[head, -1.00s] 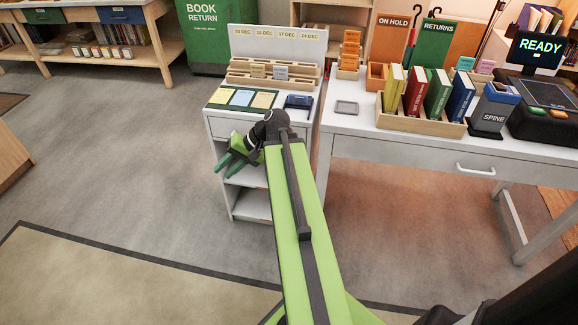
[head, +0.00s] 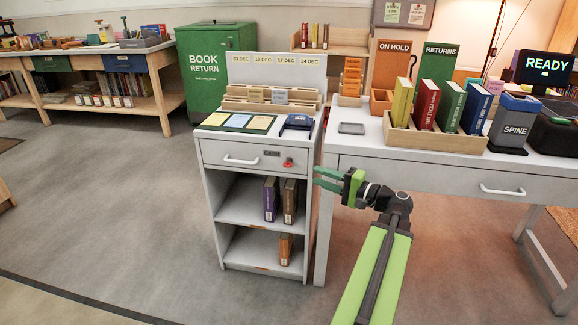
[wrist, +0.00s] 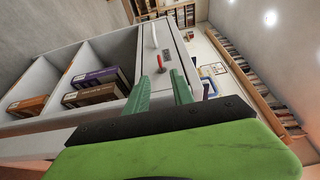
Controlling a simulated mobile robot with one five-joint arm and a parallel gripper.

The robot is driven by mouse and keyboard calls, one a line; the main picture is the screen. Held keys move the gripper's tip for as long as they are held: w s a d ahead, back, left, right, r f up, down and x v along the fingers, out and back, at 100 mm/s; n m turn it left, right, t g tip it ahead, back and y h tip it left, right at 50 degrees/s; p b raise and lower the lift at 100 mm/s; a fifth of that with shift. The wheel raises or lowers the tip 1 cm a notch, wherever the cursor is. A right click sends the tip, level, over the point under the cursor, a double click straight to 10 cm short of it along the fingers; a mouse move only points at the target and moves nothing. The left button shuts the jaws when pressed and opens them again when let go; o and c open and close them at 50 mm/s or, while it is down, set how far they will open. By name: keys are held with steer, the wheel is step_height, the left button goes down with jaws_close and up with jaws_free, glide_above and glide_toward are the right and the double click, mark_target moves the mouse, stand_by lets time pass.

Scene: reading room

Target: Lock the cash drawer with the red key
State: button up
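The cash drawer (head: 250,156) is the top drawer of the small white cabinet, with a white bar handle (head: 241,160). It looks shut. The red key (head: 288,162) sits at the right of the drawer front, below and right of a small dark label. My gripper (head: 316,176) is to the right of the cabinet, pointing left, apart from the key. Its two green fingers (wrist: 160,88) are spread with nothing between them.
The white desk (head: 420,165) stands close right of the cabinet, behind my gripper. Books (head: 270,200) stand on the cabinet's open shelves. A stamp rack and cards (head: 238,122) lie on its top. The floor in front is clear.

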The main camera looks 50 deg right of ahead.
mark_target(287, 164)
steer(key=w, duration=0.4)
steer(key=w+a, duration=0.1)
steer(key=w, duration=0.3)
steer(key=w+a, duration=0.1)
steer(key=w, duration=0.4)
steer(key=shift+s, duration=0.1)
jaws_close()
